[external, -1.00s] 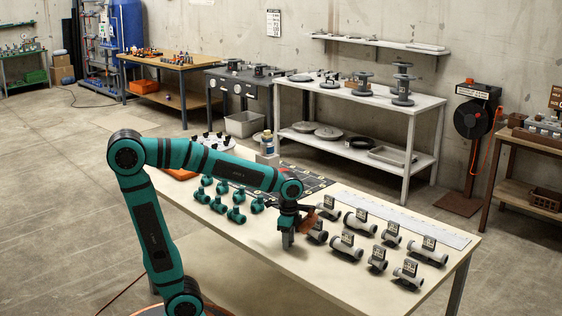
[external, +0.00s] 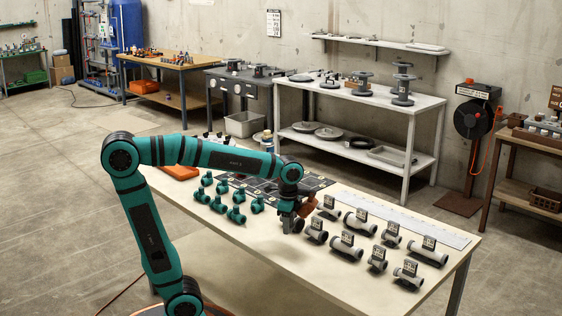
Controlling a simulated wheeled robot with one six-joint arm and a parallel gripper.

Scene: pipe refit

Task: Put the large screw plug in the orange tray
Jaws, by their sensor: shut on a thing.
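My gripper (external: 290,228) is above the front middle of the cream table, between the teal fittings and the grey pipe pieces. It is shut on a small dark grey piece (external: 298,226), which I take to be the large screw plug. The piece is small and partly hidden by the fingers, so its thread does not show. The orange tray (external: 180,172) lies at the far left end of the table, partly hidden behind my arm. My gripper is well to the right of the tray.
Several teal fittings (external: 218,204) stand on the table left of my gripper. Several grey labelled pipe pieces (external: 346,246) stand to its right. A dark mat (external: 318,182) lies behind. The table's front middle is clear.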

